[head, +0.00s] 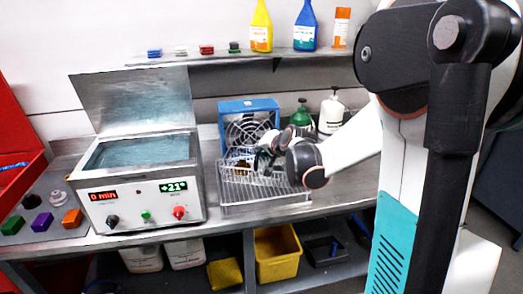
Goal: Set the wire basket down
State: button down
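The wire basket (240,188) is a silvery mesh shape on or just above a flat metal tray (268,208) on the bench, right of the ultrasonic-type cleaner. Whether its underside touches the tray cannot be made out. My gripper (263,164) is dark and reaches in from the right, at the basket's upper back part. Its fingers are small and overlap the wires, so I cannot tell whether they are closed on the basket. A small brass-coloured item (243,167) shows behind the wires at the basket's left.
The cleaner (142,200) stands left with its lid raised; its displays read "0 min" and "+21°". A blue fan (248,108) stands behind the basket, with green (301,116) and white (331,116) bottles to its right. Coloured blocks (42,222) lie left. Bare bench (345,195) shows right.

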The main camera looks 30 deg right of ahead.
jog(key=c, duration=1.6)
grip_release()
jog(key=shift+c, duration=0.2)
jog(key=p+v, duration=0.4)
jog(key=v, duration=0.8)
jog(key=shift+r, duration=0.1)
